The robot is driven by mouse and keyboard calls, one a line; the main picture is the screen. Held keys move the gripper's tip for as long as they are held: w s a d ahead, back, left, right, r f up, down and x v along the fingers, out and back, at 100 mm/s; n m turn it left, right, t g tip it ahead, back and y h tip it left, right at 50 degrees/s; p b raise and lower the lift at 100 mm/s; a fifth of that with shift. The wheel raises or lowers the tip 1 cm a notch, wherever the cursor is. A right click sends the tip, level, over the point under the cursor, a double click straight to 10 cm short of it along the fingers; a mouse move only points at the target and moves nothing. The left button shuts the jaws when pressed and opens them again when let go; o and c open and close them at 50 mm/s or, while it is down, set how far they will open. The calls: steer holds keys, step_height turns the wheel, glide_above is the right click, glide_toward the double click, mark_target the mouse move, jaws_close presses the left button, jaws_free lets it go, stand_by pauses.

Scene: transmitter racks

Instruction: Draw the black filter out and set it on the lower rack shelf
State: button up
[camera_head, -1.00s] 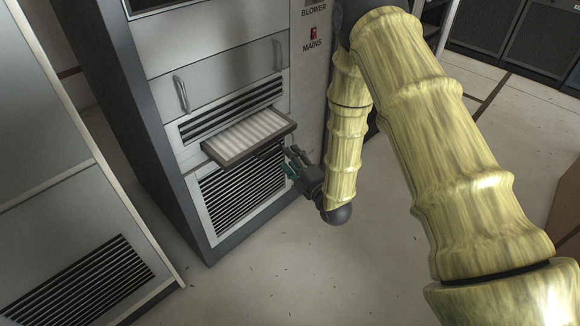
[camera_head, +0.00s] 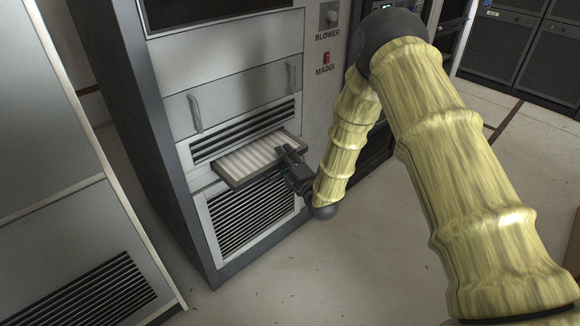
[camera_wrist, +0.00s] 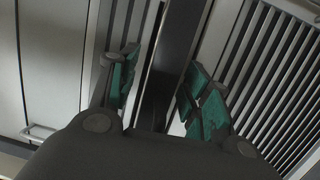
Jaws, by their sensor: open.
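The black filter (camera_head: 246,160), a flat dark frame with pale pleats, sticks partly out of a slot in the grey cabinet, roughly level. My gripper (camera_head: 287,160) is at the right end of its front edge, and its dark fingers overlap that corner in the head view. In the wrist view, my gripper (camera_wrist: 161,88) is open, with green pads on both fingers. A dark bar, which looks like the filter's frame (camera_wrist: 170,60), runs between the fingers. Gaps show beside it, though contact farther in is hard to tell. I cannot make out the lower rack shelf for certain.
A louvred grille (camera_head: 246,215) lies below the filter, and a panel with two handles (camera_head: 235,108) is above. A grey cabinet (camera_head: 60,200) stands close at the left. Open pale floor (camera_head: 300,270) lies in front.

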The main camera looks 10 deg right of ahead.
steer(key=shift+w+a, duration=0.2)
steer(key=shift+w, duration=0.2)
jaws_close()
steer(key=s+d+p, duration=0.1)
steer(key=s+d, duration=0.3)
steer(key=s, duration=0.1)
stand_by(2.9)
steer(key=d+v, duration=0.1)
steer(key=v, duration=0.6)
steer(key=shift+w+d+r+p, duration=0.15)
steer(key=shift+d+r+p, duration=0.05)
steer(key=shift+r+p, duration=0.2)
stand_by(1.4)
